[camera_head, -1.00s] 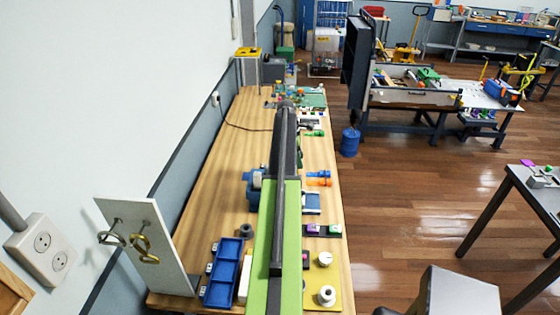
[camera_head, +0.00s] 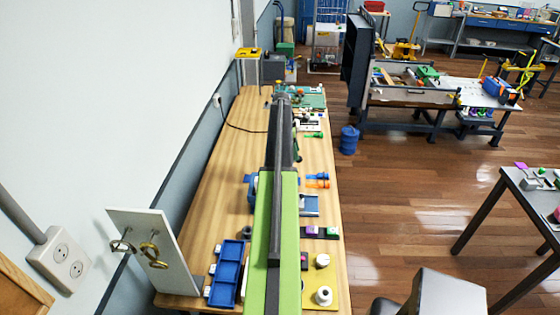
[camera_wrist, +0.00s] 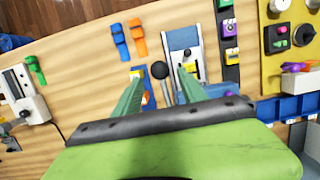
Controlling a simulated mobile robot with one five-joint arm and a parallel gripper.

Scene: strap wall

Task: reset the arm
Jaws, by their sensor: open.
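My arm is stretched out lengthwise over the wooden bench (camera_head: 215,180) in the head view, its green link nearest me and a dark link on top. My gripper (camera_wrist: 160,74) shows in the wrist view as two green fingers, spread apart above the bench with nothing held between them. A black ball knob (camera_wrist: 160,70) appears between the fingertips, below them. A blue and silver fixture (camera_wrist: 183,45) lies just right of it. The gripper cannot be made out clearly in the head view.
A white board with hanging rings (camera_head: 152,248) stands at the bench's near left, by the wall. A blue bin (camera_head: 227,272) sits beside it. Blue and orange clamps (camera_head: 318,181) lie at the right edge. Open floor (camera_head: 400,215) is to the right.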

